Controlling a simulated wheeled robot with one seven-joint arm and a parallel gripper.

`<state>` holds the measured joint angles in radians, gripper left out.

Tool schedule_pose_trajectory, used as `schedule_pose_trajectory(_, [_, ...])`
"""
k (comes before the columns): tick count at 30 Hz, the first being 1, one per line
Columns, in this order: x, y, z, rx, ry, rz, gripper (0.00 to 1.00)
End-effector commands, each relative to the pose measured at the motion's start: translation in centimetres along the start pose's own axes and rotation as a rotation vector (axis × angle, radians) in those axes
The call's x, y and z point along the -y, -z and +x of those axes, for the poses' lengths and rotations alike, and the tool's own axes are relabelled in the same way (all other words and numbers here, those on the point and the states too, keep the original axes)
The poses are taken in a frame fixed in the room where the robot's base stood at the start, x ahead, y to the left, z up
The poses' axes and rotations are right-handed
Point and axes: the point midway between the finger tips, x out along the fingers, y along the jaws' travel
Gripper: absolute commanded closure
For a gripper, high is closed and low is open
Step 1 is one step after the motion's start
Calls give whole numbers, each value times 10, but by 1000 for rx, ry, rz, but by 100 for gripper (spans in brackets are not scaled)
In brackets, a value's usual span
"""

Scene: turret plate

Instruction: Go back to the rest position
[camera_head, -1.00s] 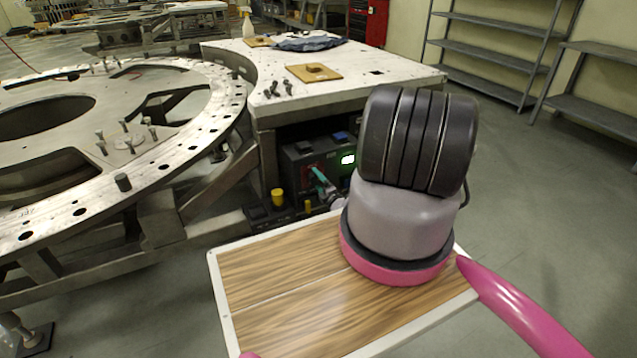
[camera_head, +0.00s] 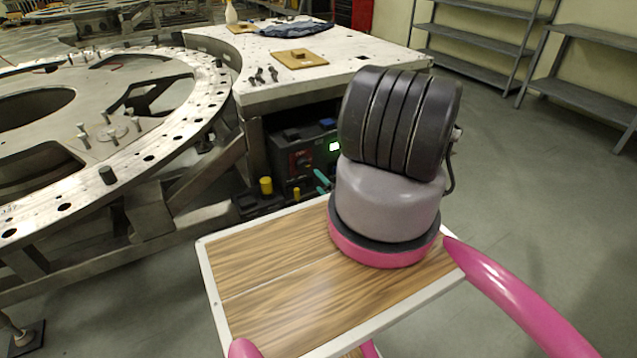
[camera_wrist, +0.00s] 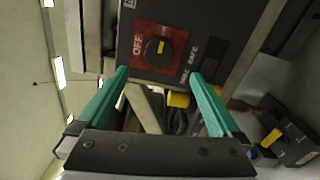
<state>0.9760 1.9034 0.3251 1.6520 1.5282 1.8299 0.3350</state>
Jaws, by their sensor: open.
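My gripper (camera_wrist: 158,76) is open and empty in the wrist view, its two teal fingers spread apart. Beyond the fingertips is a dark control box with a red OFF/SAFE panel (camera_wrist: 170,38) and a black rotary knob with a yellow mark (camera_wrist: 158,48). In the head view, teal finger parts (camera_head: 322,180) show just left of my arm, in front of the control box (camera_head: 300,153). The rest of the gripper is hidden behind my arm there. I cannot tell the exact gap to the knob.
The control box sits under the metal table (camera_head: 290,85), which carries a wooden plate (camera_head: 300,59) and a blue cloth (camera_head: 296,28). A large turret ring (camera_head: 180,125) stands left. A yellow cylinder (camera_head: 266,186) stands beside the box. Open floor and shelves (camera_head: 585,98) lie right.

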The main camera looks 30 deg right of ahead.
Motion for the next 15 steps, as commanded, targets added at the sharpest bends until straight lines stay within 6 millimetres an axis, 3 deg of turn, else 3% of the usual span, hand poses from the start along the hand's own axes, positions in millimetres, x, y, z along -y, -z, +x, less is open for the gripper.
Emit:
schedule_pose_trajectory(11, [-4, -1, 3, -10, -6, -8, 0])
schedule_pose_trajectory(15, [-37, -4, 22, -99, -56, -85, 0])
